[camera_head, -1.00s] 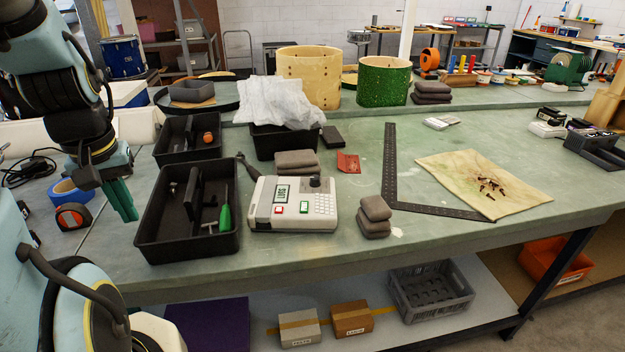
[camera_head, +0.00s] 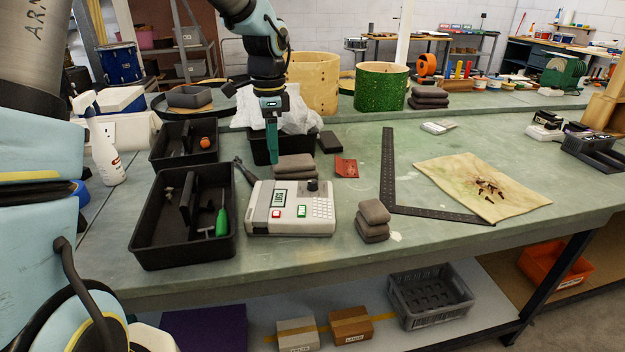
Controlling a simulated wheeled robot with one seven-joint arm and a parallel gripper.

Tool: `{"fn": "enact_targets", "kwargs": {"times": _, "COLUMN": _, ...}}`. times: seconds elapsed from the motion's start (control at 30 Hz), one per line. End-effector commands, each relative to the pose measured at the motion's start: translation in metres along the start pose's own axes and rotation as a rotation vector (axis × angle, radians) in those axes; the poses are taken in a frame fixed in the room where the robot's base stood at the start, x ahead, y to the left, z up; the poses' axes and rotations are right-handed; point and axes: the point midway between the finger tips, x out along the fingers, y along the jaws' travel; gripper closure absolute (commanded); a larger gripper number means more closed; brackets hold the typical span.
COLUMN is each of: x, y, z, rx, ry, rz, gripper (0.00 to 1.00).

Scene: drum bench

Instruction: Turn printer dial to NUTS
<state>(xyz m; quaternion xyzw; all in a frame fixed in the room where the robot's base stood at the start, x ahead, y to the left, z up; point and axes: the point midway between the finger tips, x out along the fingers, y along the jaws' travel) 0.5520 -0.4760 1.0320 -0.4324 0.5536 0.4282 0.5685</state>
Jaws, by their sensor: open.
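The label printer (camera_head: 268,224) is a pale grey box on the green bench, right of the black tool tray. It has a small lit display (camera_head: 279,197), one red and one green button, a keypad, and a dark round dial (camera_head: 312,185) at its top right. The display text is too small to read surely. My gripper (camera_head: 272,158) points down above and behind the printer, left of the dial and apart from it. Its teal fingers are open and hold nothing visible. The dial's pointer and markings cannot be made out.
A black tool tray (camera_head: 143,240) with a green-handled screwdriver stands left of the printer. Grey pads (camera_head: 295,165) lie behind it, and more stacked pads (camera_head: 373,212) stand to its right. A black metal square (camera_head: 389,165) lies further right. A crumpled white sheet (camera_head: 240,112) is behind my gripper.

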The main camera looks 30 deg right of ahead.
Motion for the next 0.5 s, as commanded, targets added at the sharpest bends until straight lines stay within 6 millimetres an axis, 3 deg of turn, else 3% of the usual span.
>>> {"fn": "enact_targets", "kwargs": {"times": 0.03, "x": 0.002, "y": -0.004, "z": -0.030, "rx": 0.121, "ry": 0.006, "rz": 0.007, "gripper": 0.34}}
{"fn": "enact_targets", "kwargs": {"times": 0.1, "x": 0.000, "y": -0.006, "z": -0.060, "rx": 0.261, "ry": 0.011, "rz": 0.011, "gripper": 0.34}}
{"fn": "enact_targets", "kwargs": {"times": 0.2, "x": -0.002, "y": -0.007, "z": -0.086, "rx": 0.385, "ry": 0.015, "rz": 0.015, "gripper": 0.34}}
{"fn": "enact_targets", "kwargs": {"times": 0.37, "x": 0.002, "y": -0.007, "z": -0.097, "rx": 0.445, "ry": 0.015, "rz": 0.018, "gripper": 0.34}}
{"fn": "enact_targets", "kwargs": {"times": 0.5, "x": 0.019, "y": -0.006, "z": -0.097, "rx": 0.443, "ry": 0.015, "rz": 0.019, "gripper": 0.34}}
